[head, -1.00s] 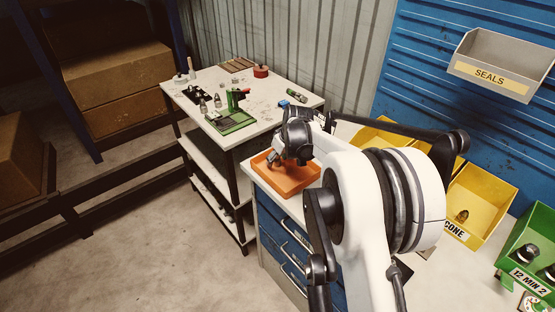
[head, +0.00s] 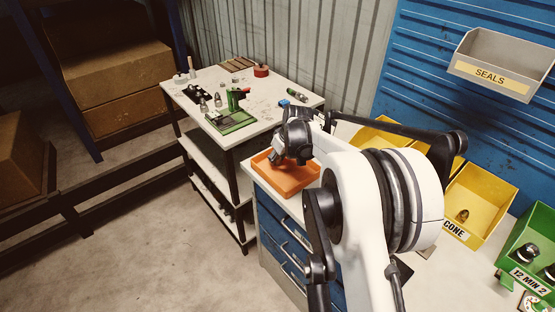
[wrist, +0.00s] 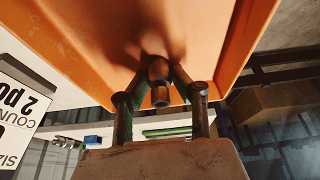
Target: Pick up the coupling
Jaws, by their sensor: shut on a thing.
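In the wrist view the coupling (wrist: 159,82) is a small dark metal piece with a round, hollow end. It sits between the two fingertips of my gripper (wrist: 160,90), which is shut on it. The orange tray (wrist: 70,30) fills the upper part of the wrist view behind the coupling. In the head view my gripper (head: 277,157) is over the orange tray (head: 293,185). The coupling cannot be made out in the head view. From these views I cannot tell whether the coupling touches the tray.
A white-topped table (head: 270,110) with a green fixture (head: 235,120) stands behind the tray. Yellow bins (head: 480,195), a green bin (head: 530,245) and the grey SEALS bin (head: 500,65) are to the right. A printed label card (wrist: 22,100) shows at the wrist view's left edge.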

